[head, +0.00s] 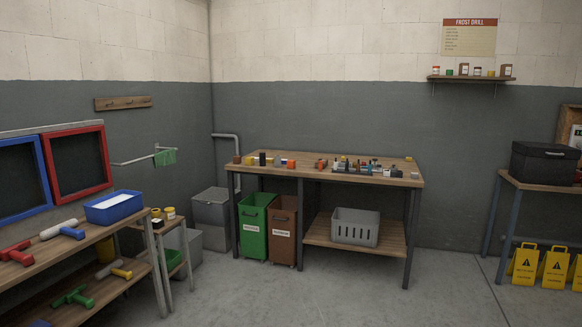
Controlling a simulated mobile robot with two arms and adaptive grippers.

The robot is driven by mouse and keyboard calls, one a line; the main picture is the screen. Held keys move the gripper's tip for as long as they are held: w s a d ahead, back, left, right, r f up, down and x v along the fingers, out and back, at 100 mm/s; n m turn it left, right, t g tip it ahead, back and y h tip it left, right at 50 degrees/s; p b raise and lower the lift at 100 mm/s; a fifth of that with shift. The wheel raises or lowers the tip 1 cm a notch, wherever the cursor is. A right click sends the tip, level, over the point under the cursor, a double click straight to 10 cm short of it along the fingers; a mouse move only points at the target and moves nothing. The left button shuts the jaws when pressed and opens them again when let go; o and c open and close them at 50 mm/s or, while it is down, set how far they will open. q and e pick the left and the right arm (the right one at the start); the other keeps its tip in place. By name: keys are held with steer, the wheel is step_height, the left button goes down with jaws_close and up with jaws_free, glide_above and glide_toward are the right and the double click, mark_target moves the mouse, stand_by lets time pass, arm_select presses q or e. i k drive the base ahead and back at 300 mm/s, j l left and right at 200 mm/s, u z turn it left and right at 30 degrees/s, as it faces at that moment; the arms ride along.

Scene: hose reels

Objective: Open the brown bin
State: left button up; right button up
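The brown bin (283,238) stands upright on the floor under the left part of the wooden workbench (385,180). A white label is on its front. A green bin (252,238) of similar shape stands close on its left. The workbench top hides part of the brown bin's top from above, and I cannot tell whether its lid is shut. Neither of my grippers is in view.
A bench leg (300,225) stands at the brown bin's right. A grey crate (355,227) sits on the bench's lower shelf. Grey boxes (211,210) stand left of the green bin. A tool shelf (100,240) fills the left. The floor (330,290) in front is clear.

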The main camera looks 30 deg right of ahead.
mark_target(283, 213)
steer(key=i+l+z, duration=0.45)
steer(key=i, duration=0.15)
steer(key=i+l+z, duration=0.35)
steer(key=i, duration=0.55)
steer(key=i+z, duration=0.35)
steer(key=i, duration=0.6)
